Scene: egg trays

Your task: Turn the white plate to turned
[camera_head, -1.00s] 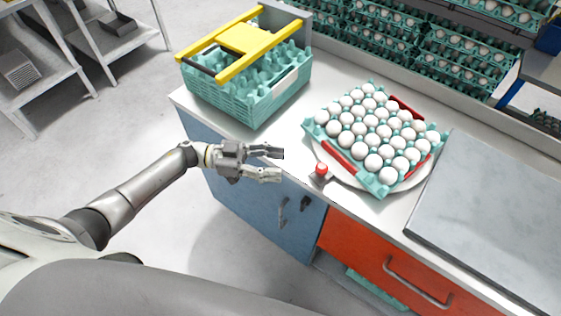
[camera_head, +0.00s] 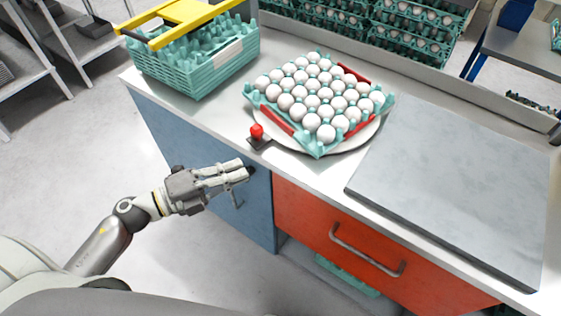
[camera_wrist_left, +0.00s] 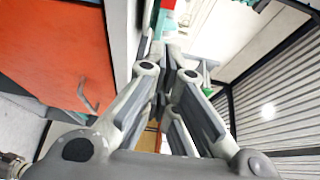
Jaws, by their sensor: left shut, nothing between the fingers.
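The white round plate (camera_head: 365,138) lies on the counter, mostly hidden under a teal egg tray (camera_head: 319,149) full of white eggs. Red pieces show at the tray's edges. A small red knob (camera_head: 256,131) on a dark base stands on the counter at the plate's near left. My left gripper (camera_head: 247,172) is shut and empty, in front of the counter's edge, below the red knob in the head view and apart from the plate. In the left wrist view its fingers (camera_wrist_left: 172,50) are together. My right gripper is not in view.
A stack of teal trays (camera_head: 200,70) with a yellow frame (camera_head: 180,15) stands at the left. A grey slab (camera_head: 460,185) covers the counter at the right. An orange drawer (camera_head: 330,240) and blue cabinet (camera_head: 200,140) are below. Filled egg trays (camera_head: 410,40) stand behind.

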